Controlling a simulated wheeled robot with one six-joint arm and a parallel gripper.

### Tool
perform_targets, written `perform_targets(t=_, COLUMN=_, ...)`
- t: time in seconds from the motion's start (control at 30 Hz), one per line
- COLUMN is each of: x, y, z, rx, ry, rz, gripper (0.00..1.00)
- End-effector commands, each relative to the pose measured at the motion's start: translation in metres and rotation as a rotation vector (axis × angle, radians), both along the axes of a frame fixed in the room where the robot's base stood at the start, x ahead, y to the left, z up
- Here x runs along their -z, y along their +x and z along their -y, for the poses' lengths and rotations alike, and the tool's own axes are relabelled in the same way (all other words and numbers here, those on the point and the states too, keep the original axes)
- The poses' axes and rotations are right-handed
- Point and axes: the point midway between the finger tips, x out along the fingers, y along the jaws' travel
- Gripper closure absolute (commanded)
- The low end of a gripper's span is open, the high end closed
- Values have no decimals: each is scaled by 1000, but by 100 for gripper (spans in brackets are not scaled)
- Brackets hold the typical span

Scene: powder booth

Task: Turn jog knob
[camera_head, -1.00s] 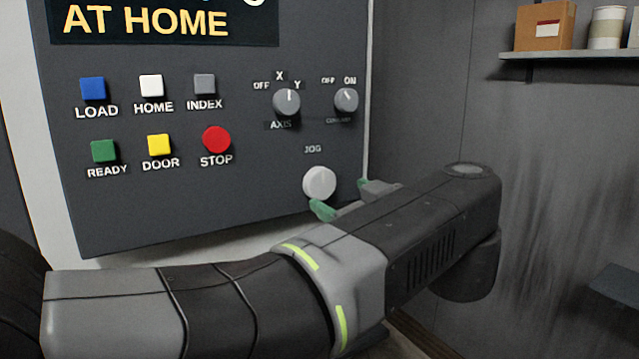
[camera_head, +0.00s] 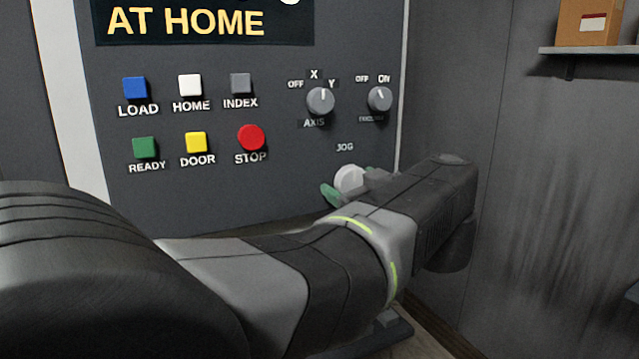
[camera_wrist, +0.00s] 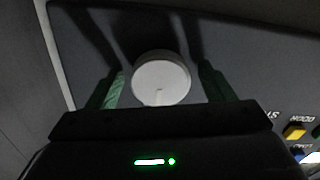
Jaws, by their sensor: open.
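The jog knob (camera_head: 349,179) is a round, light grey knob below the JOG label on the dark control panel. In the wrist view the jog knob (camera_wrist: 160,79) shows as a pale disc with a small mark near its lower edge. My gripper (camera_head: 351,187) is at the knob, with one green-tipped finger on each side of it. In the wrist view my gripper (camera_wrist: 162,88) is open, with the knob between its fingers and gaps visible on both sides. In the head view, my arm partly hides the lower right of the knob.
The AXIS knob (camera_head: 320,101) and a smaller OFF/ON knob (camera_head: 380,99) sit above. The red STOP button (camera_head: 251,138) and several square buttons are to the left. A grey wall (camera_head: 560,170) stands close on the right, with a shelf and box (camera_head: 590,22) high up.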

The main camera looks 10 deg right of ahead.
Motion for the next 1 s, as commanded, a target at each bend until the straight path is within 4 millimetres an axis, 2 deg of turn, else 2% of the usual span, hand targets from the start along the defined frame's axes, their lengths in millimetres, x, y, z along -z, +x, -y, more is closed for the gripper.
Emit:
perform_targets(t=0.07, x=0, y=0, z=0, rx=0, ry=0, rz=0, gripper=25)
perform_targets(t=0.3, x=0, y=0, z=0, rx=0, ry=0, rz=0, gripper=69)
perform_targets(t=0.67, x=2, y=0, z=0, rx=0, ry=50, rz=-17, gripper=69)
perform_targets(t=1.0, x=4, y=-1, z=-1, rx=0, ry=279, rz=-100, gripper=69)
